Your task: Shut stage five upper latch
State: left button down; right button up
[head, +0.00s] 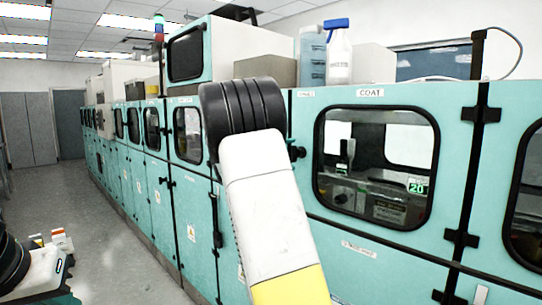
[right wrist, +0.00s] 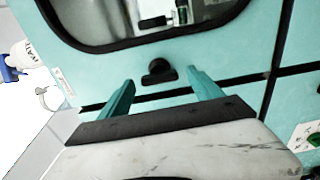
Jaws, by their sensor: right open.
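A small black latch knob (head: 297,152) sits on the teal door left of the COAT window, just right of my right arm in the head view. In the right wrist view the same latch (right wrist: 159,71) stands between and slightly beyond my teal fingertips. My right gripper (right wrist: 158,80) is open and empty, its fingers on either side of the latch. I cannot tell whether they touch it. I cannot read a stage number, nor tell how the latch is turned. My left gripper is not in view.
The COAT door has a black-framed window (head: 376,165) and black hinges (head: 481,114) on its right. A spray bottle (head: 338,55) and a clear container (head: 312,55) stand on top of the cabinet. Teal cabinets run back to the left beside open grey floor (head: 110,235).

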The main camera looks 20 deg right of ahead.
jog(key=v, duration=0.5)
dwell(0.3)
jog(key=s+f+m+g+y, duration=0.35)
jog(key=s+f+y, duration=0.45)
jog(key=s+f, duration=0.5)
jog(key=s+a+t+y, duration=0.3)
jog(key=s+a+y, duration=0.7)
jog(key=s+a, duration=0.9)
jog(key=shift+s+a+y, duration=0.3)
jog(key=shift+a+y, duration=0.1)
jog(key=shift+a, duration=0.55)
jog(key=shift+r+m, duration=0.15)
jog(key=shift+m, duration=0.1)
